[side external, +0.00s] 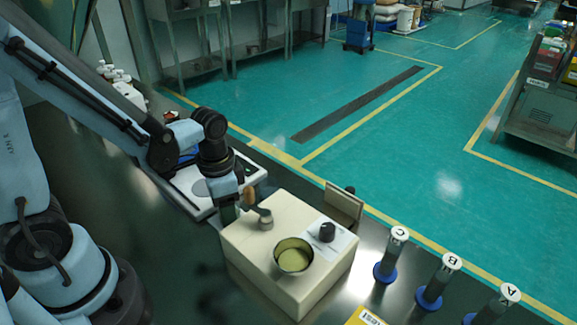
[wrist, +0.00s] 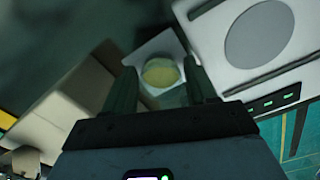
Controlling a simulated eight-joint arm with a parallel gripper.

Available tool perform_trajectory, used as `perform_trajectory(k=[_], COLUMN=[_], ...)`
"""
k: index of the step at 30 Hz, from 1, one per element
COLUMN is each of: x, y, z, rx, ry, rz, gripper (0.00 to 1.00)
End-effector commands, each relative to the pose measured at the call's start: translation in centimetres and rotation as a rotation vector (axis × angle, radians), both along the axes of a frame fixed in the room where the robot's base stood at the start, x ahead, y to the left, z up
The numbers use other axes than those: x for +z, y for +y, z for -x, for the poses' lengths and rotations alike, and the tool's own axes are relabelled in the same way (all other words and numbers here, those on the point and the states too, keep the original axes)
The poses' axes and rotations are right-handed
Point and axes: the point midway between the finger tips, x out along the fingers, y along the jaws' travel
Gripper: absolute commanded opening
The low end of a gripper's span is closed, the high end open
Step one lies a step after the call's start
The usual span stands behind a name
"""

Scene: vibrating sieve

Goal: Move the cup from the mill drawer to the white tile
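In the wrist view, a small clear-looking cup (wrist: 160,72) with yellowish contents shows between my two finger tips. Behind it is a white square piece (wrist: 164,44) that looks like the tile, between the mill and the scale. My gripper (wrist: 160,66) has its fingers wide apart on either side of the cup. I cannot tell whether they touch its walls, or whether the cup rests on the white piece. In the side view, my gripper (side external: 230,210) is down behind the cream mill (side external: 248,252), and this cup and the white piece are hidden there.
A metal bowl of yellow material (side external: 293,256), a black knob (side external: 327,232) and a wooden-handled crank (side external: 252,197) are on the mill's top. A white scale (side external: 195,190) is close behind my gripper. Several blue-based labelled cylinders (side external: 433,280) stand at right.

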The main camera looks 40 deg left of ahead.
Motion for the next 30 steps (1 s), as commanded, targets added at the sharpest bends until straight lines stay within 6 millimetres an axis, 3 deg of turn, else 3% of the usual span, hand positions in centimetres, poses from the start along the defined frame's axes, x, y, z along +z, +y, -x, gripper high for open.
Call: perform_trajectory(k=[11, 30], x=[1.7, 9.5], y=[0.0, 0.0], z=[0.0, 0.1], rx=[0.0, 0.0], ry=[0.0, 0.0], rz=[0.0, 0.0], gripper=[0.57, 0.57])
